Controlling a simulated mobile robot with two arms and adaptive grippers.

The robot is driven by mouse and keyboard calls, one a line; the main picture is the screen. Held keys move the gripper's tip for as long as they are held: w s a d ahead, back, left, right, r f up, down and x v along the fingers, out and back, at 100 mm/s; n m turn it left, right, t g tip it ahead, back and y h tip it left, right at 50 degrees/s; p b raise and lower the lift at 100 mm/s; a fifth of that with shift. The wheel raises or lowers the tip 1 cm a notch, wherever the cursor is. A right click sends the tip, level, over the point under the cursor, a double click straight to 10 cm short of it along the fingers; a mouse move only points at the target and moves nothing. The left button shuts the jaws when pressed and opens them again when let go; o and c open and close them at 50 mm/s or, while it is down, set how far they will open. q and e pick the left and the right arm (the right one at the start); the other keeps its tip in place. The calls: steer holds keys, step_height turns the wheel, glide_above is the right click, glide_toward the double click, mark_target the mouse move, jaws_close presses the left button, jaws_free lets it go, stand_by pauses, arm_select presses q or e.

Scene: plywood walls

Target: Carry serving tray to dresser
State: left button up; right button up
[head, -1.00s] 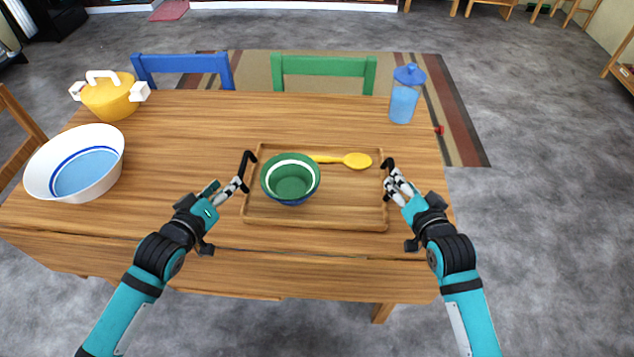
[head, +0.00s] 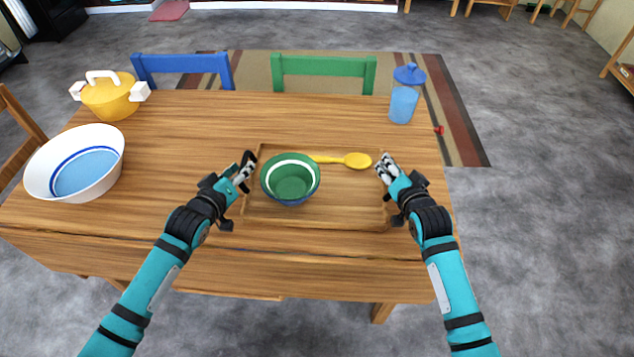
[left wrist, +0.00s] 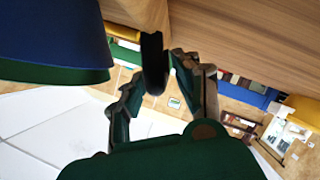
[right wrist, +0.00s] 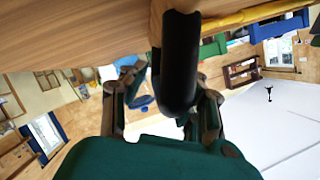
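The wooden serving tray (head: 340,223) lies on the table with black handles at its left and right ends. A green bowl (head: 291,178) stands on it, with blue showing below its rim, and a yellow spoon (head: 355,160) lies near its back edge. My left gripper (head: 246,166) is at the left handle; in the left wrist view the black handle (left wrist: 154,65) stands between its open fingers. My right gripper (head: 385,168) is at the right handle; in the right wrist view the handle (right wrist: 180,65) stands between its open fingers. The dresser is not clearly seen.
The wooden table (head: 190,130) also bears a white and blue basin (head: 100,170), a yellow pot (head: 108,98) and a blue jar (head: 403,104). A blue chair (head: 183,63) and a green chair (head: 323,66) stand behind it. Grey floor is open to the right.

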arm_select(q)
jaws_close()
arm_select(e)
jaws_close()
arm_select(q)
steer(key=shift+a, duration=0.1)
arm_select(e)
steer(key=shift+r, duration=0.15)
